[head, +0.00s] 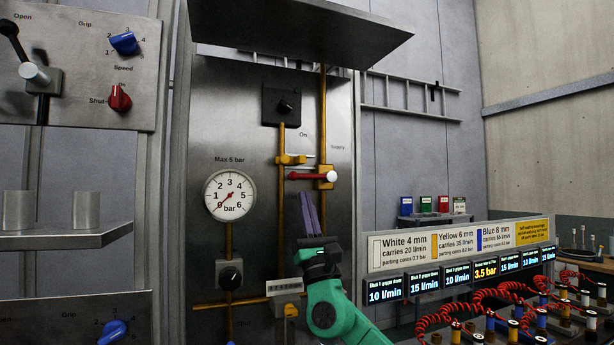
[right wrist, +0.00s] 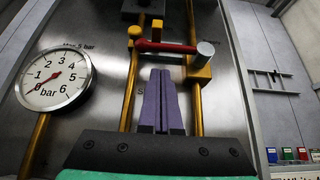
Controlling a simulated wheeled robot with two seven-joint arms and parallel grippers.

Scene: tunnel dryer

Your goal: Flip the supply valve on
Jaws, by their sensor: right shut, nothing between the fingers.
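The supply valve has a red lever (head: 306,177) lying level across the steel panel, with a white knob (head: 332,176) at its right end. A yellow valve body (head: 325,170) sits on the right-hand pipe by that end. In the right wrist view the red lever (right wrist: 165,47) crosses above my fingertips. An "On" label stands above the lever. My right gripper (head: 306,196) is shut and empty, its purple fingers pointing up just below the lever. In the right wrist view the gripper (right wrist: 161,72) appears apart from the lever; the exact gap is unclear. My left gripper is out of view.
A pressure gauge (head: 230,195) left of the valve has its needle near 0. A yellow fitting (head: 290,159) sits above the lever. A dark hood (head: 300,30) juts out overhead. A metal shelf (head: 65,237) stands left; coiled red hoses (head: 490,297) lie at lower right.

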